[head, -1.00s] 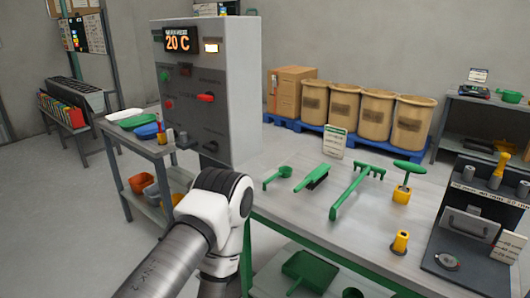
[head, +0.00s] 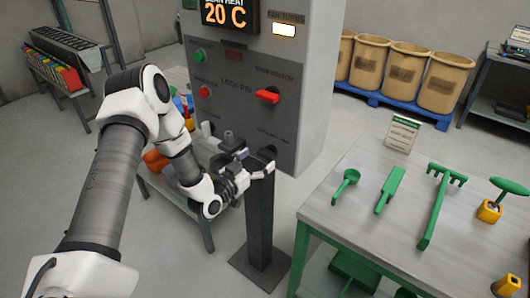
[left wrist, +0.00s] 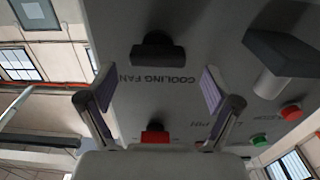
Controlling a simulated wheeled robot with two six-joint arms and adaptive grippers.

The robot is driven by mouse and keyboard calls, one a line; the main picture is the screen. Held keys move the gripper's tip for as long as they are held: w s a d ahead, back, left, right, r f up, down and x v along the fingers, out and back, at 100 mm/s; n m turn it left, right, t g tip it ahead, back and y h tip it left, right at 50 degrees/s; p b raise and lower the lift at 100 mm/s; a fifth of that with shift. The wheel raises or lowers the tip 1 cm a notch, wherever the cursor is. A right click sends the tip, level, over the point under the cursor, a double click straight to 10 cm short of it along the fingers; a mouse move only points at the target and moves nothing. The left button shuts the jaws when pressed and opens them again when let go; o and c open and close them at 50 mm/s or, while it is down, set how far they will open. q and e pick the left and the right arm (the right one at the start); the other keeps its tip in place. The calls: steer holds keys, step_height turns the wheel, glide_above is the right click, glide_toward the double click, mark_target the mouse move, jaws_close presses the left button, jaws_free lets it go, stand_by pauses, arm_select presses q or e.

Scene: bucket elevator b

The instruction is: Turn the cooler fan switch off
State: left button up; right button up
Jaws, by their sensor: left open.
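The cooling fan switch is a black knob (left wrist: 157,52) on the grey control panel (left wrist: 200,20), with a "COOLING FAN" label beside it, upside down in the left wrist view. In the head view the black knob (head: 267,152) sits low on the panel (head: 318,80), below the red handle (head: 267,96). My left gripper (head: 262,172) is open and empty just in front of and slightly below the knob. In the left wrist view its fingers (left wrist: 155,97) are spread to either side, apart from the knob. My right gripper is not in view.
A dark post (head: 260,220) stands below the gripper. A grey block with a dark face (left wrist: 285,60) juts out beside the knob. Red (head: 204,92) and green (head: 201,56) buttons are on the panel. A table with green tools (head: 330,205) stands at right.

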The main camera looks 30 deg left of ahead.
mark_target(264, 156)
arm_select(q)
steer(key=w, duration=0.2)
steer(key=w+d, duration=0.1)
steer(key=w, duration=0.1)
steer(key=shift+w+a+f, duration=0.1)
steer(key=shift+a+f, duration=0.05)
steer(key=shift+a, duration=0.2)
steer(key=shift+c, duration=1)
steer(key=shift+s+d, duration=0.2)
steer(key=c, duration=1)
steer(key=shift+o, duration=0.3)
